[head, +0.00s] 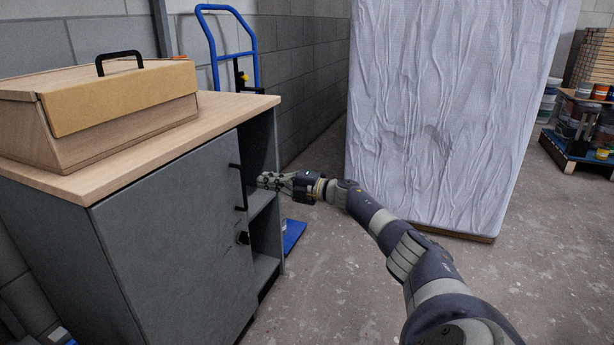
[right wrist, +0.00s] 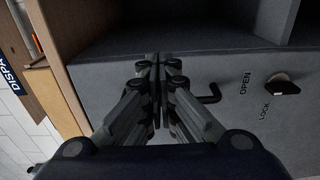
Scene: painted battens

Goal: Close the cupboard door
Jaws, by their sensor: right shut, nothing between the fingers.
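The grey cupboard door (head: 170,235) shows at the left of the head view, under the wooden top of the cupboard (head: 110,180). In the right wrist view the door (right wrist: 225,75) carries the knob (right wrist: 283,84), marked OPEN and LOCK, and the handle (right wrist: 210,95). My right gripper (head: 261,179) is shut and empty near the door's free edge; contact is unclear. My left gripper is out of view.
Open shelves (head: 263,202) lie right of the door. A wooden box (head: 120,105) with a black handle stands on the top. A blue hand truck (head: 226,10) leans behind. A wrapped tall stack (head: 440,110) stands at the back; the concrete floor (head: 340,290) between is clear.

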